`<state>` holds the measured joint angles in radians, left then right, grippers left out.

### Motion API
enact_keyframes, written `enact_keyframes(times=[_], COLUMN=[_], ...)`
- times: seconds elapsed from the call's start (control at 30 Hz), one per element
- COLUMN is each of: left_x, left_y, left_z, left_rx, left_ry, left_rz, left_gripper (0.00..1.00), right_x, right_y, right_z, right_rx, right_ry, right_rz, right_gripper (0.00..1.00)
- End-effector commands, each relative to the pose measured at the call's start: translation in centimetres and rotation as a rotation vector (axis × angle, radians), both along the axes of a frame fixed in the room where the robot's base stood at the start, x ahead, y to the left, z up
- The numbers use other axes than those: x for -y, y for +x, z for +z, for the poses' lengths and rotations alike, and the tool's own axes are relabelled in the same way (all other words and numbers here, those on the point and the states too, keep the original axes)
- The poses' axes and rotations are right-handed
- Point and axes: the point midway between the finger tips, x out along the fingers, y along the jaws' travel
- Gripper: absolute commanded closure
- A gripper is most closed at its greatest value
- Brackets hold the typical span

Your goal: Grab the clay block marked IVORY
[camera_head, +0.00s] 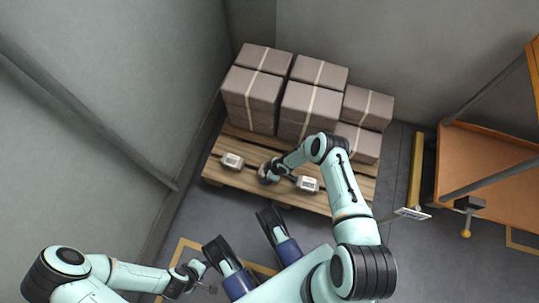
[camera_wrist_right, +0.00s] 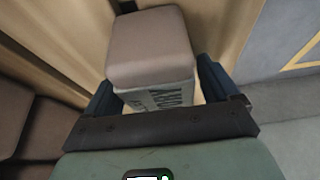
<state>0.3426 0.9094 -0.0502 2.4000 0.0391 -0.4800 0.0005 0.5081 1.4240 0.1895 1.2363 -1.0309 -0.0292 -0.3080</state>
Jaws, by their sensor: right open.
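In the right wrist view a brown-topped block (camera_wrist_right: 150,45) with a pale label (camera_wrist_right: 165,97) stands between the two fingers of my right gripper (camera_wrist_right: 157,88). The printed letters are partly hidden by the gripper and look like part of IVORY. The fingers are apart, one on each side of the block; I cannot tell whether they touch it. In the head view my right gripper (camera_head: 268,173) is at the pallet's front strip and hides most of this block. My left gripper (camera_head: 193,276) is low at the left, away from the pallet; its jaw state is unclear.
A wooden pallet (camera_head: 222,176) carries stacked strapped blocks (camera_head: 250,92) behind the gripper. Small labelled blocks stand on both sides of it, one left (camera_head: 231,161) and one right (camera_head: 307,184). A yellow post (camera_head: 416,170) and orange shelving (camera_head: 480,160) are at the right.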

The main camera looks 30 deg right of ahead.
Motion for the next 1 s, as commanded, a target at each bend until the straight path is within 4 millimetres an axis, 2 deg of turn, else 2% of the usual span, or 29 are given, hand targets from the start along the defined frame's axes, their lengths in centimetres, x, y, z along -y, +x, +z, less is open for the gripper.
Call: enact_keyframes(times=[0.43,0.47,0.7,0.73,1.0], left_x=[-0.01,-0.01,0.0,-0.01,0.0], left_y=[0.07,0.07,0.06,0.07,0.04], left_z=[-0.28,-0.28,-0.28,-0.28,-0.17], left_rx=[0.0,0.0,0.0,0.0,0.0], left_ry=[0.0,0.0,0.0,0.0,0.0], left_rz=[0.0,0.0,0.0,0.0,0.0], left_gripper=[0.57,0.57,0.57,0.57,0.57], right_x=[0.0,0.0,0.01,0.0,0.02], right_y=[0.0,0.0,0.0,0.14,0.12], right_z=[-0.19,-0.19,-0.2,-0.12,-0.03], right_rx=[0.0,0.0,0.0,0.003,0.003], right_ry=[0.0,0.0,0.0,0.0,0.0], right_rz=[0.0,0.0,0.0,0.0,0.0], right_gripper=[0.12,0.15,0.93,0.96,0.96])
